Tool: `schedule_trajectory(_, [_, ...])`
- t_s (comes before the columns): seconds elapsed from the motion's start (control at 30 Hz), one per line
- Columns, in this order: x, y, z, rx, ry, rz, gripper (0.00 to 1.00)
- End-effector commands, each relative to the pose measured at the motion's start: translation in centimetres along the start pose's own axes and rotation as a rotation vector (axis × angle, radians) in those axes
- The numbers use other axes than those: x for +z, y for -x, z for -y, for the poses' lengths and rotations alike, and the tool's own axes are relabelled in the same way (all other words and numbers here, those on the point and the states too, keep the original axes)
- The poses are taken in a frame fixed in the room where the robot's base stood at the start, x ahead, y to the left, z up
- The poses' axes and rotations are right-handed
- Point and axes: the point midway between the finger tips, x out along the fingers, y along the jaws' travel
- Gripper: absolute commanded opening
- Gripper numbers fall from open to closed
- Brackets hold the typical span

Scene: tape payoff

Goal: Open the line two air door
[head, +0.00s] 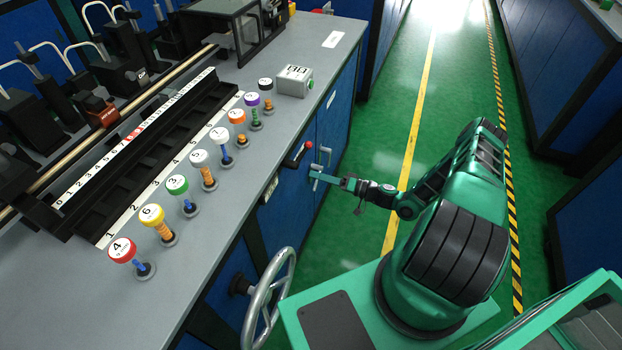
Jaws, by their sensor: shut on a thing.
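Blue cabinet doors (333,119) are set in the side of the grey bench, below its right edge. Two pale upright handles show there. The farther handle (326,153) is free. My gripper (317,176) is shut on the nearer handle (315,170), reaching it from the right. The fingertips are small and partly merge with the handle. No line number can be read on the doors. I cannot tell whether the held door stands slightly ajar.
A red-knobbed lever (303,151) sits left of the handles. A grey handwheel (269,296) juts from the bench nearer me. Several numbered, coloured knobs (178,186) and a grey button box (294,80) stand on top. Green floor (375,130) is open to the right.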

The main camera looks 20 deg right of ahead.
Motion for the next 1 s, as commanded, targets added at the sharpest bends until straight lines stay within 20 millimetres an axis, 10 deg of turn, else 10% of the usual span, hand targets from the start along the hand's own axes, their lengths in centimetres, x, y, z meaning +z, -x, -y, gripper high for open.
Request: schedule_trajectory(1.0, [-1.3, 0.6, 0.9, 0.008, -0.543, -0.018, 0.00])
